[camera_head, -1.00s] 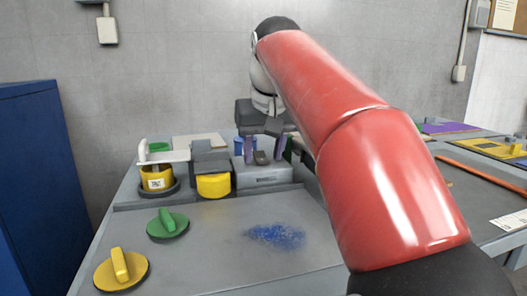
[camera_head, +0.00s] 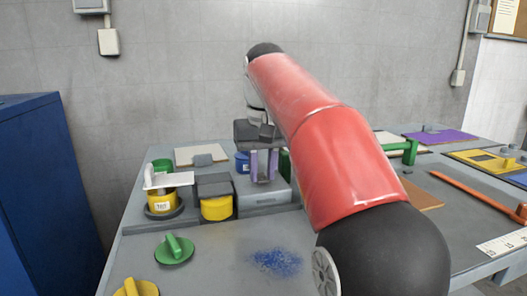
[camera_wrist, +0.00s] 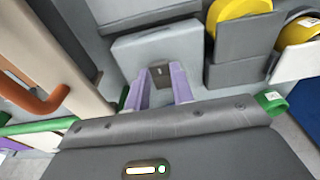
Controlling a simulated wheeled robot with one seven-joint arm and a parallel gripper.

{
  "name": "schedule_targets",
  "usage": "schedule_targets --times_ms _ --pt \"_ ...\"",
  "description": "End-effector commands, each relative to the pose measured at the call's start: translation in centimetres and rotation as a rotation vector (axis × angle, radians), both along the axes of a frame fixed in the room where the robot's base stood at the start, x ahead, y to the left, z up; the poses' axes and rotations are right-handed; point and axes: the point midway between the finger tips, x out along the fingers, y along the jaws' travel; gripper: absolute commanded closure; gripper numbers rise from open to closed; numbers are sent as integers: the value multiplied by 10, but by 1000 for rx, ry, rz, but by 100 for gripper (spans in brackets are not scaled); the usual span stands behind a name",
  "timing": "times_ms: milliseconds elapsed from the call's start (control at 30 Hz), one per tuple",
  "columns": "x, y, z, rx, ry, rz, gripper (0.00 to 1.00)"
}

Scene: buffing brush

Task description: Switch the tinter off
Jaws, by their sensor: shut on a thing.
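A grey box (camera_head: 265,197) with a small label on its front stands at the back of the bench; I take it as the tinter. A small dark grey lever (camera_wrist: 160,70) sticks up from it. My gripper (camera_head: 263,178) points down over the box with its two purple fingers. It is shut on the lever, one finger on each side, as the wrist view also shows. The lever's base and exact tilt are hard to make out. No on or off mark can be read.
A yellow pot (camera_head: 162,201) and a grey-lidded yellow container (camera_head: 216,208) stand left of the box. A blue powder patch (camera_head: 277,262) marks the bench. A blue cabinet (camera_head: 45,190) is at left.

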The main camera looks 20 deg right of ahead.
Motion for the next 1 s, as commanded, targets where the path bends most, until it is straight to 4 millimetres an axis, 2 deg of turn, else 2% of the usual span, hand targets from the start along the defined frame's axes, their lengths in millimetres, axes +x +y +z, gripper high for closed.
schedule_targets --times_ms 267,633,667,800,1000 --pt "7 0 2 1 148 0 99" --pt "7 0 2 0 163 0 99" --pt "7 0 2 0 163 0 73" --pt "7 0 2 0 164 0 55" --pt "7 0 2 0 164 0 55"
